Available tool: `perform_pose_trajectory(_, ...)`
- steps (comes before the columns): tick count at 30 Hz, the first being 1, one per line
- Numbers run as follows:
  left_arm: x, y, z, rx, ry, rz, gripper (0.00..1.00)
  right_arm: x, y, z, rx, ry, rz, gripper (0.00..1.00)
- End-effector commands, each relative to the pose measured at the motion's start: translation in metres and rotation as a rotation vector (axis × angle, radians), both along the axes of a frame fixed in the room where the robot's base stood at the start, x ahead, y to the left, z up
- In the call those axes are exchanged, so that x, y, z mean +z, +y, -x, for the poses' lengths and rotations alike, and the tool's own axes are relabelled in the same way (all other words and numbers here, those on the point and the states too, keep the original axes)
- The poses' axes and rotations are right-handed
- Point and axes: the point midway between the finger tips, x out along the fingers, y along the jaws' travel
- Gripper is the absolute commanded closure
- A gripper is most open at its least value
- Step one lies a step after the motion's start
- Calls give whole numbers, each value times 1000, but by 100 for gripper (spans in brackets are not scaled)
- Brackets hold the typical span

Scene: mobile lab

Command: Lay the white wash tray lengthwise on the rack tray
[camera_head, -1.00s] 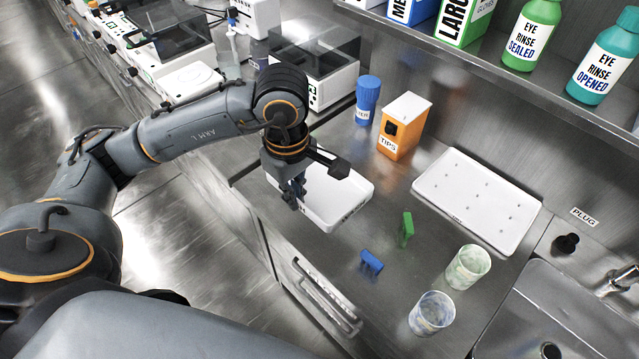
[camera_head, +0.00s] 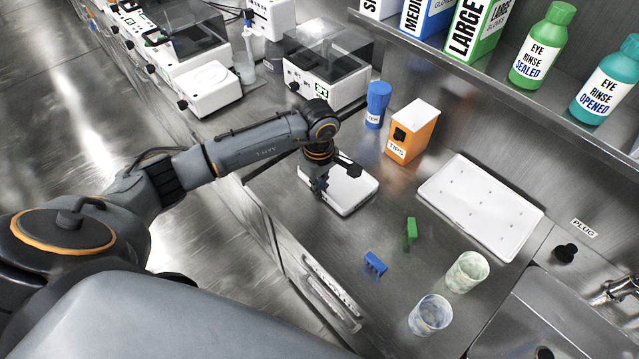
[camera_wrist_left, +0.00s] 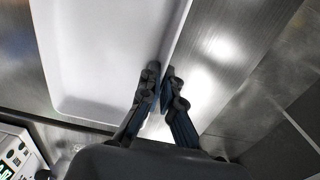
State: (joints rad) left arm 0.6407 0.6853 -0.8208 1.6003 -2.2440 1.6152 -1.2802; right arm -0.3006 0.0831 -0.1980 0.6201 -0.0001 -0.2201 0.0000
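The white wash tray (camera_head: 355,192) is on or just above the steel bench, left of the rack tray; I cannot tell whether it is lifted. My left gripper (camera_head: 320,188) points down at its near-left side. In the left wrist view, the wash tray (camera_wrist_left: 100,50) fills the upper left, and the gripper fingers (camera_wrist_left: 163,82) close around its side wall, one inside and one outside. The rack tray (camera_head: 481,207), a flat white board with small pegs, lies at the back right, empty. My right gripper is not in view.
An orange tips box (camera_head: 412,135) and a blue bottle (camera_head: 376,107) stand behind the wash tray. A green block (camera_head: 411,233), a blue block (camera_head: 375,263) and two beakers (camera_head: 467,272) (camera_head: 430,314) stand in front. A sink (camera_head: 565,310) is at the right, a shelf above.

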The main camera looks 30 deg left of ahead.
Motion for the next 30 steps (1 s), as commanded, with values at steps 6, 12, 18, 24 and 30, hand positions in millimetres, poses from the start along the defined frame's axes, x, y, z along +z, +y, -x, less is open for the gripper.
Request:
perform_pose_trajectory(6, -1, 0, -1, -1, -3, 1, 100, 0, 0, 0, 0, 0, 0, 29)
perform_pose_trajectory(12, -4, 0, 0, -1, -2, 1, 89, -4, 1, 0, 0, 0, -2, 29)
perform_pose_trajectory(18, -4, 0, 0, -1, -1, 0, 72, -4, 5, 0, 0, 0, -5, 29)
perform_pose_trajectory(24, -3, 0, 0, -1, -1, 0, 72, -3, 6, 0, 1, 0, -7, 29)
perform_pose_trajectory(30, 15, 0, -2, -2, -8, -1, 72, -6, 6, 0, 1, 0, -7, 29)
